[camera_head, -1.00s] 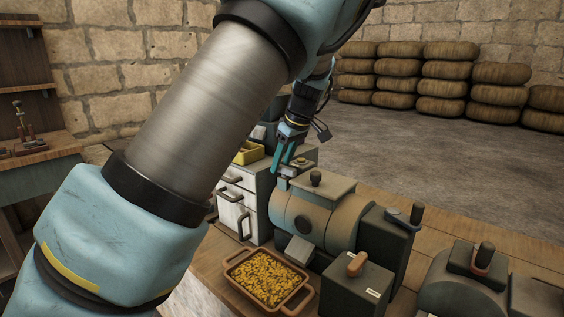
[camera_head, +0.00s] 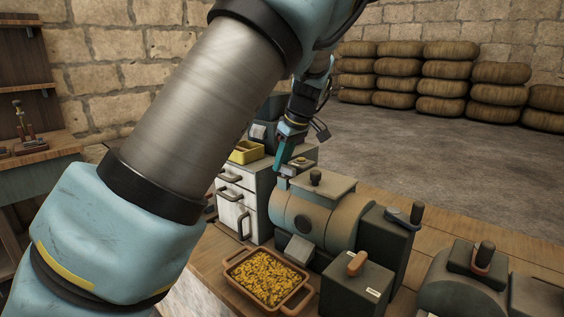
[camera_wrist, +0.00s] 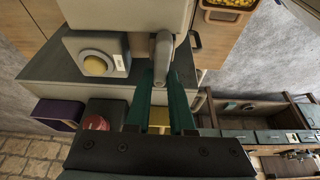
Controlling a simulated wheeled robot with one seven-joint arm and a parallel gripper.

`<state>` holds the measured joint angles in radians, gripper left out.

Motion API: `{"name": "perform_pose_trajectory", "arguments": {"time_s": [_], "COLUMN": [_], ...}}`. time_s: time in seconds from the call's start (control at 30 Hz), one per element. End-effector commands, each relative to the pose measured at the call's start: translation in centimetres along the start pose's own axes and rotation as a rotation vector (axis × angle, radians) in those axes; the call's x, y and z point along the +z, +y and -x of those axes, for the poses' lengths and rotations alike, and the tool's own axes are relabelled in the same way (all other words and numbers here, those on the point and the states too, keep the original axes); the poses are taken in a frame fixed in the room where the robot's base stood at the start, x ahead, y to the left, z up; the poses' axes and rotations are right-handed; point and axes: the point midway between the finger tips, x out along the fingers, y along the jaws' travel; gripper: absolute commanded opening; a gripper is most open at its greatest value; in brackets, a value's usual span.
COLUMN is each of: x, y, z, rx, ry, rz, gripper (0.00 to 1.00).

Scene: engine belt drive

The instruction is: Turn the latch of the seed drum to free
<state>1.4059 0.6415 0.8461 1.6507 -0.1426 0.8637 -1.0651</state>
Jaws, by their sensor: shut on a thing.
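The seed drum (camera_head: 300,213) is a beige-brown rounded machine body with a lidded top, on the bench in the head view. In the wrist view a beige body (camera_wrist: 120,12) fills the top, with a grey latch lever (camera_wrist: 162,46) on its end. My gripper (camera_head: 279,170) points down at the drum's far left end. In the wrist view its teal fingers (camera_wrist: 160,80) are shut on the lever's free end, one finger on each side. In the head view the lever is too small and covered to make out clearly.
A white drawer cabinet (camera_head: 235,208) with a yellow box (camera_head: 246,151) stands left of the drum. A pan of yellow seed (camera_head: 262,279) sits in front. A dark box with a brown knob (camera_head: 356,264) and a second machine (camera_head: 462,287) stand to the right.

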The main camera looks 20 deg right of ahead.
Motion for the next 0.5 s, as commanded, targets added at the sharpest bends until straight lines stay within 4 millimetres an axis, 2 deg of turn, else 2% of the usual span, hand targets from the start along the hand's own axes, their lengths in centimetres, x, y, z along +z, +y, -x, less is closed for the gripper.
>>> {"name": "perform_pose_trajectory", "arguments": {"time_s": [0.27, 0.5], "x": [-0.05, 0.0], "y": [0.11, 0.4], "z": [-0.09, -0.1], "rx": [0.066, 0.152], "ry": [-0.002, -0.001], "rz": [-0.152, -0.358], "gripper": [0.0, 0.0]}}
